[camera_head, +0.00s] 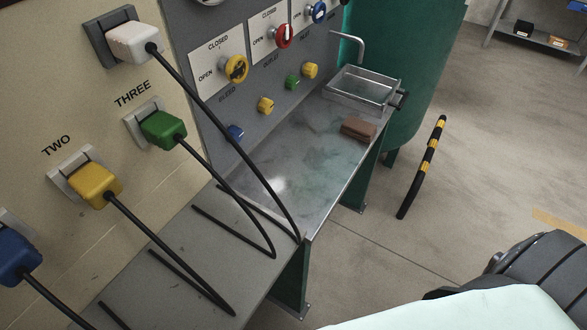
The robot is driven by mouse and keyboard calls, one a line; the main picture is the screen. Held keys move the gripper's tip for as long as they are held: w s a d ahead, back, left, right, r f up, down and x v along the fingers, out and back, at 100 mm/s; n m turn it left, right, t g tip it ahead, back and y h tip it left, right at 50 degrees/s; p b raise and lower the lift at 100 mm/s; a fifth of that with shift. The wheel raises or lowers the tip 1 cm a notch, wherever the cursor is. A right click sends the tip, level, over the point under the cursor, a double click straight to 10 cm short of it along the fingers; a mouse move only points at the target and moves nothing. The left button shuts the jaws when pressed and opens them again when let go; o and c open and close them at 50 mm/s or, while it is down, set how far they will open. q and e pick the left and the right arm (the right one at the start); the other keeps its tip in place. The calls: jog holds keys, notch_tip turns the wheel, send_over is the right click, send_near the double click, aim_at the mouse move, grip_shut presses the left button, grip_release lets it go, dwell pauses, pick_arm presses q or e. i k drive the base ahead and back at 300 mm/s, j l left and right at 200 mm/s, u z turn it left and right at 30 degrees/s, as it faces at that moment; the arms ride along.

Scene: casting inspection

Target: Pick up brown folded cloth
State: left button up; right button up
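The brown folded cloth (358,129) lies flat on the metal bench top (302,165), near its right edge and just in front of the metal sink tray. Nothing covers it and nothing touches it from above. Neither of my grippers shows in the head view, so I cannot see whether they are open or shut.
A metal tray (345,99) under a bent spout (352,40) stands behind the cloth. Black cables (215,180) hang from coloured wall plugs across the bench's near end. A black-and-yellow bar (423,165) stands right of the bench. The floor (400,260) there is mostly open.

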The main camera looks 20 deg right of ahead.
aim_at(361, 130)
jog(key=i+l, duration=0.1)
jog(key=l, duration=0.35)
jog(key=i+l+u, duration=0.15)
jog(key=l, duration=0.7)
jog(key=i+l+u, duration=0.15)
jog(key=l, duration=0.35)
